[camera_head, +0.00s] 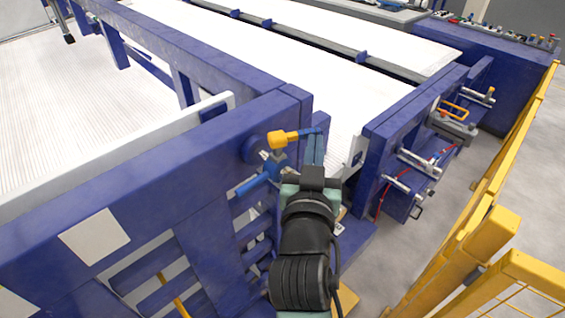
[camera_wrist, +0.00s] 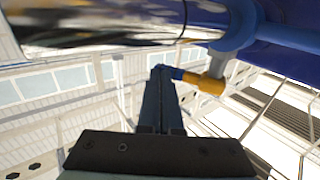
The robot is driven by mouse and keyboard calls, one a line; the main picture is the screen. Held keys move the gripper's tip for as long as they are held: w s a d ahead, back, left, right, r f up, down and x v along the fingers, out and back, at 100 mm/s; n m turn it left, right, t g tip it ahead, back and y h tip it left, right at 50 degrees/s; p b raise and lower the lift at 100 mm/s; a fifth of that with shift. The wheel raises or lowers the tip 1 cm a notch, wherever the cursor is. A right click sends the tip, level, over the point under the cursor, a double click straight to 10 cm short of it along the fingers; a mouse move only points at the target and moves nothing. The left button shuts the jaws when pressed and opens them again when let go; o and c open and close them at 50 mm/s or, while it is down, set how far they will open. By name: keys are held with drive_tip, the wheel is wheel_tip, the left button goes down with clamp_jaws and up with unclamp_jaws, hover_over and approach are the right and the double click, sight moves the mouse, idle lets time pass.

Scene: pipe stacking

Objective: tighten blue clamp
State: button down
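The blue clamp (camera_head: 262,178) is mounted on the right end of the blue frame. I see nothing held between the fingers, and cannot tell firm contact from near contact. A shiny pipe (camera_wrist: 100,20) crosses the top of the wrist view.
The blue frame (camera_head: 150,165) stands close on the left of my arm. A second blue frame part with several clamps (camera_head: 418,165) is to the right. A yellow barrier (camera_head: 490,225) runs along the right side. Grey floor (camera_head: 415,245) lies free between them.

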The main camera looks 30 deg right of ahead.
sight(316, 132)
drive_tip(key=shift+b+x, duration=1.05)
drive_tip(key=shift+x, duration=0.65)
drive_tip(key=shift+f, duration=0.1)
